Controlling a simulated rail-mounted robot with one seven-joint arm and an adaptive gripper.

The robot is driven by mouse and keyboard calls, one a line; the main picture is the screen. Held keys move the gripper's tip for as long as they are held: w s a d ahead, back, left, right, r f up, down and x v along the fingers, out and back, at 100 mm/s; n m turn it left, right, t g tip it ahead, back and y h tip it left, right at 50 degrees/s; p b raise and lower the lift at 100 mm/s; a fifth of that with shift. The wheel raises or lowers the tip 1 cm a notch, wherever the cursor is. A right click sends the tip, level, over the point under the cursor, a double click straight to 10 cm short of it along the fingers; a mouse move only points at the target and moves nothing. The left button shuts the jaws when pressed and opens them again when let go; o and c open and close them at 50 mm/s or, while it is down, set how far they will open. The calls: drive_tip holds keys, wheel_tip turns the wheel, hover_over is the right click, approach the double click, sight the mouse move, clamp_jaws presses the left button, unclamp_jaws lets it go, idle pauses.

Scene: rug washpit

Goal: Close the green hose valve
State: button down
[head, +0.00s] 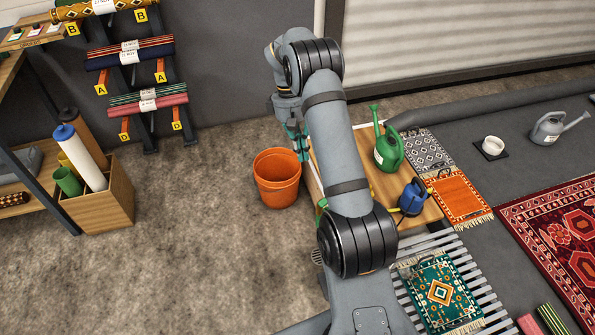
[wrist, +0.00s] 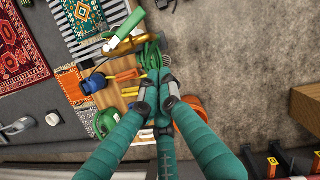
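In the wrist view, a bright green lever handle (wrist: 126,33) sits slanted beside a yellow, brass-like valve body (wrist: 127,47) near the top of a wooden surface. A coil of green hose (wrist: 150,56) lies just to their right. My gripper (wrist: 158,76) has teal fingers that come together at the tips, with nothing seen between them. In that picture the tips are just below the hose coil, and below and right of the lever. In the head view my gripper (head: 299,142) is by the orange bucket, and my arm hides most of the valve area.
A green watering can (head: 388,147) and a blue can (head: 412,198) stand on the wooden bench (head: 386,187). Orange buckets (head: 277,177) stand left of it. A slatted rack (head: 433,245) lies in front. The floor at left centre is open.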

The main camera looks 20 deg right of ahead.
drive_tip(key=s+d+f+p, duration=0.2)
drive_tip(key=s+f, duration=0.5)
drive_tip(key=f, duration=0.2)
idle(0.6)
drive_tip(key=shift+s+f, duration=0.1)
drive_tip(key=shift+s, duration=0.05)
